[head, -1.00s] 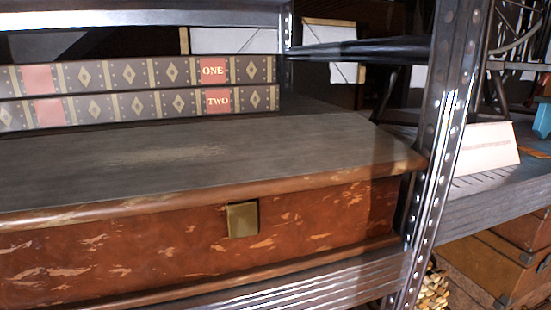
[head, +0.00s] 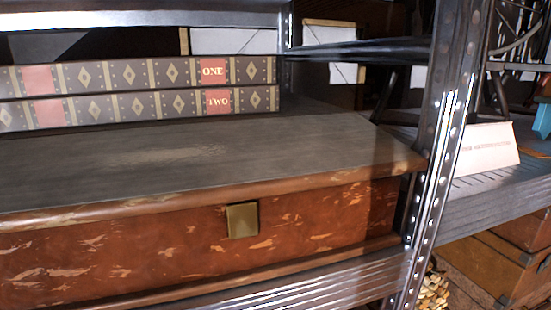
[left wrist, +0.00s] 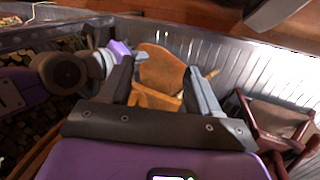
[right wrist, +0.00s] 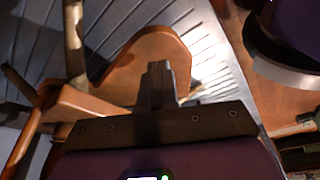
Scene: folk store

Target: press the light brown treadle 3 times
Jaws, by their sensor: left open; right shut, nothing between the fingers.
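A light brown, rounded wooden board that looks like the treadle shows in the left wrist view (left wrist: 162,68) and in the right wrist view (right wrist: 150,55). My left gripper (left wrist: 158,72) is open, and the board shows between its two fingers. My right gripper (right wrist: 158,68) is shut and empty, with its tips over the board's lower right part in the picture. I cannot tell whether either gripper touches the board. Neither gripper nor the treadle shows in the head view.
Brown wooden legs (right wrist: 72,40) adjoin the board on a grey slatted surface. A dark red frame (left wrist: 285,125) stands right in the left wrist view. The head view shows a brown chest (head: 160,240), two thick books (head: 140,92) and a metal shelf post (head: 448,130).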

